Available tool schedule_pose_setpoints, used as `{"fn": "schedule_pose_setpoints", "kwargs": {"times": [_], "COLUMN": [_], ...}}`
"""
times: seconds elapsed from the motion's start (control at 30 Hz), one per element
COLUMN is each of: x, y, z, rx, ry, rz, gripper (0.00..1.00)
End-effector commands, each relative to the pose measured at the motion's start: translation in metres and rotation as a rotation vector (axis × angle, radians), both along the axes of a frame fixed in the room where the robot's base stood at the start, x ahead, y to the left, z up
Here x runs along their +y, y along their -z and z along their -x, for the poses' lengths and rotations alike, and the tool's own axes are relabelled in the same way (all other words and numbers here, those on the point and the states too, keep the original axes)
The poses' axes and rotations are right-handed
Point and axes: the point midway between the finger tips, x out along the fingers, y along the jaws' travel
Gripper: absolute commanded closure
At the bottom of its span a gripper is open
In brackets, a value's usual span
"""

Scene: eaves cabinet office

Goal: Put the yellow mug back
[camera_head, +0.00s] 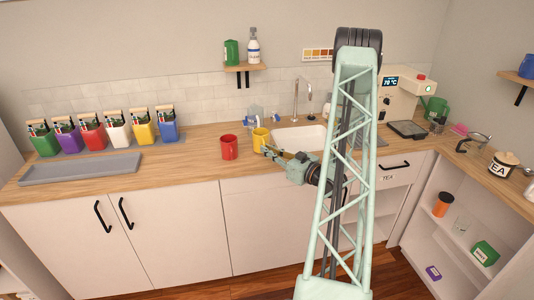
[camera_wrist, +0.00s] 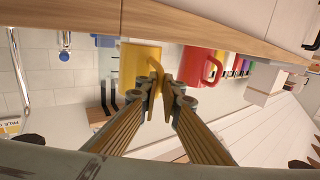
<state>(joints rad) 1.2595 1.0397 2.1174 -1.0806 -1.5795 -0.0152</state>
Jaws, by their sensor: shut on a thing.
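The yellow mug (camera_head: 260,137) is upright at the counter, just left of the sink. My gripper (camera_head: 268,151) reaches it from the front right. In the wrist view, which looks upside down, the yellow mug (camera_wrist: 138,66) has its handle between my fingertips (camera_wrist: 166,92), and the gripper is shut on that handle. I cannot tell whether the mug's base rests on the counter or is slightly lifted.
A red mug (camera_head: 228,148) stands close left of the yellow mug. The sink (camera_head: 300,138) and tap are to the right. Several coloured containers (camera_head: 118,132) line the left back, behind a grey tray (camera_head: 80,169). A coffee machine (camera_head: 400,97) stands at the right.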

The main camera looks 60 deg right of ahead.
Motion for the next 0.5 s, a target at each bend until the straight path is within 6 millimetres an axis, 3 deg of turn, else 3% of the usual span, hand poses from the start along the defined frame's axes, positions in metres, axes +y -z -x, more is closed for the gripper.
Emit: {"fn": "schedule_pose_setpoints", "kwargs": {"times": [0.5], "x": [-0.0002], "y": [0.0097], "z": [-0.0001], "rx": [-0.001], "ry": [0.000], "rz": [0.001], "gripper": [1.00]}}
